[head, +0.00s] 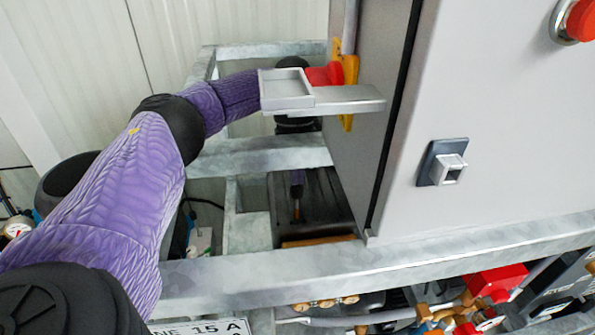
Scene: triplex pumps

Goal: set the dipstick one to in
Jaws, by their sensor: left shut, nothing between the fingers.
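I cannot make out a dipstick for certain in the head view. A thin upright piece with an orange tip (297,205) shows in the dark gap below my left gripper, too small to identify. My left gripper (372,98) is shut and empty. Its flat grey fingers point right, in front of the side of the grey cabinet (485,120); I cannot tell whether they touch it. It partly hides a red knob on a yellow plate (348,75). My right gripper is not in view.
A galvanised steel frame (400,257) runs across below the cabinet, with crossbars (262,154) behind my left arm. A grey latch (446,166) and a red button (582,20) are on the cabinet front. Red-handled valves (494,282) and pipes sit low at the right.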

